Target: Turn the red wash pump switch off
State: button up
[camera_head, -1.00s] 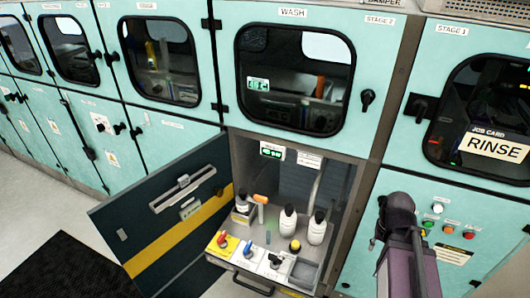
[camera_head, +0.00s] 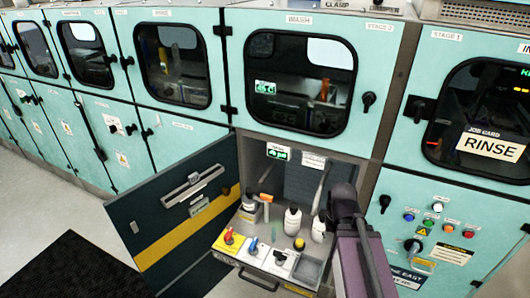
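The red switch (camera_head: 229,238) sits on a yellow plate at the left front of the pulled-out panel (camera_head: 254,261) in the open lower cabinet under the WASH window. A blue switch (camera_head: 253,246) and a dark switch (camera_head: 279,257) stand to its right on white plates. The labels are too small to read. My arm rises at the lower right, to the right of the panel and well apart from the red switch. My gripper's fingers cannot be made out.
The open dark cabinet door (camera_head: 150,228) with a yellow stripe stands left of the panel. White bottles (camera_head: 292,219) and a yellow-topped item (camera_head: 299,243) stand behind the switches. A black mat (camera_head: 72,268) lies on the floor at left. Colored buttons (camera_head: 428,222) are on the right cabinet.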

aim_at(227, 237)
jog(key=u, duration=1.15)
jog(key=k, duration=0.7)
jog(key=z, duration=0.75)
jog(key=i, duration=1.05)
jog(key=u, duration=0.1)
